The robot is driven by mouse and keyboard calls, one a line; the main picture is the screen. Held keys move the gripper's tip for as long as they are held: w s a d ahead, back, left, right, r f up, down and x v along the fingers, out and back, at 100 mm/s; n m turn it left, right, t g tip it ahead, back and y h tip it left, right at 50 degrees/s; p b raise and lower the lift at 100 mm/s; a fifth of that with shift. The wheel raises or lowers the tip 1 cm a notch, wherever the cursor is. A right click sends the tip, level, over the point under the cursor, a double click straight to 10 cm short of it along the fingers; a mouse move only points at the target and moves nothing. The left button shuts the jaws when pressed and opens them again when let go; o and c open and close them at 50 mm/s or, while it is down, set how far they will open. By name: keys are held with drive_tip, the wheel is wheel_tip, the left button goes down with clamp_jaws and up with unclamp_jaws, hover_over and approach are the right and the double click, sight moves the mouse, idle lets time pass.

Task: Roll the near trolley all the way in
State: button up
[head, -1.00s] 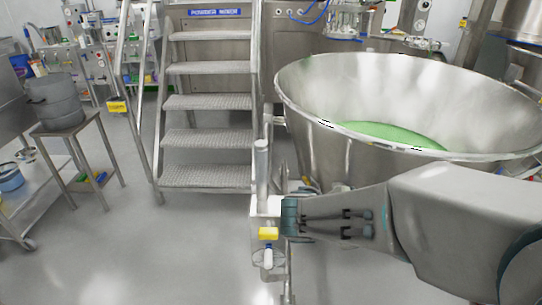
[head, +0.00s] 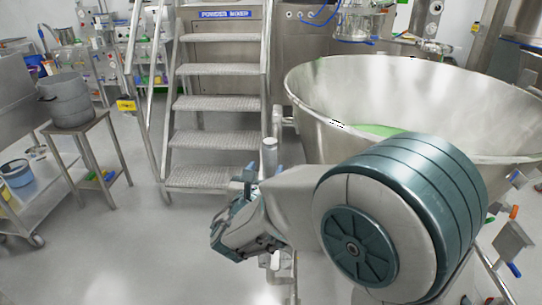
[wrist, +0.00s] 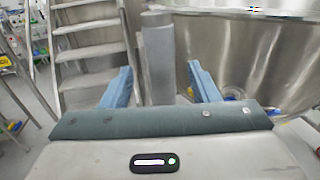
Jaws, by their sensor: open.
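A large steel bowl (head: 340,95) holding green material (head: 382,130) stands at the right. It appears to belong to the near trolley, whose base is mostly hidden behind my arm. An upright steel post (head: 269,155) stands at the bowl's left side. In the head view my gripper (head: 262,174) is at this post, partly hidden by my own wrist. In the wrist view my gripper (wrist: 160,85) is open, with one blue finger on each side of the post (wrist: 158,55). Whether a finger touches the post I cannot tell. The bowl (wrist: 240,50) fills the right of that view.
Metal steps (head: 215,105) with a handrail rise behind, before the powder mixer. A stool (head: 75,130) carrying a grey pot (head: 70,103) and a low wheeled cart (head: 35,195) are at the left. The floor (head: 125,240) between them and the post is clear.

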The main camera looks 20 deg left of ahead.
drive_tip(key=w, duration=0.7)
drive_tip(key=shift+w+a, duration=0.15)
drive_tip(key=shift+w, duration=0.1)
clamp_jaws()
